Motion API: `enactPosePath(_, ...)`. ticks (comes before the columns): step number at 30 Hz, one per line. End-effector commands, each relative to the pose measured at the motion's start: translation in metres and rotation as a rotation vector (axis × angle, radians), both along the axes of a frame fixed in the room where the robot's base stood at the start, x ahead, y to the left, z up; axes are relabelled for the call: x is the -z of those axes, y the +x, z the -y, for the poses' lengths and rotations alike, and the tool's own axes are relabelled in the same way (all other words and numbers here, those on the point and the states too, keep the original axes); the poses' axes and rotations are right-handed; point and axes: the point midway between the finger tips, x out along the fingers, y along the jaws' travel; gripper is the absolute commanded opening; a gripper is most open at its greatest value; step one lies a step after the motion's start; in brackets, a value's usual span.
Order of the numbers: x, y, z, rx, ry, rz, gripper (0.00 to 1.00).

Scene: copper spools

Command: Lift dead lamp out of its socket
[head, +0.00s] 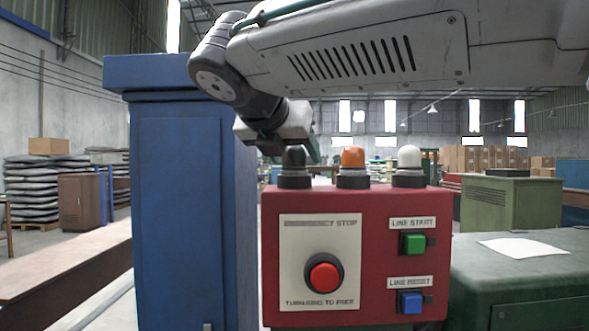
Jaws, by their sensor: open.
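A red control box (375,195) stands in front of me with three lamps in a row on top. The left lamp (294,158) is dark, with a black collar. The middle lamp (352,158) is orange and the right lamp (409,157) is whitish. My gripper (292,149) is open and points down at the dark lamp, at the end of my arm reaching in from the upper right. Its fingers are partly hidden, and I cannot tell whether they touch the lamp. The dark lamp sits in its socket.
A tall blue cabinet (185,200) stands close on the left of the box. The box front has a red stop button (323,274), a green button (414,242) and a blue button (410,302). A paper sheet (523,248) lies on a green surface (470,268) at right.

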Motion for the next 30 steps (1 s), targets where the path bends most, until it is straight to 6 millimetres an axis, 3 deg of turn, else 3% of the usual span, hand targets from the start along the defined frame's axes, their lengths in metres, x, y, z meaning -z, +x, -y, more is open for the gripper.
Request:
enactPosePath(11,0.0065,0.0101,0.0052,0.001,0.002,0.000,0.58)
enactPosePath(16,0.0064,0.0100,0.0052,0.001,0.002,0.000,0.13)
enactPosePath(30,-0.0025,0.0102,0.0051,0.000,0.002,0.001,0.13)
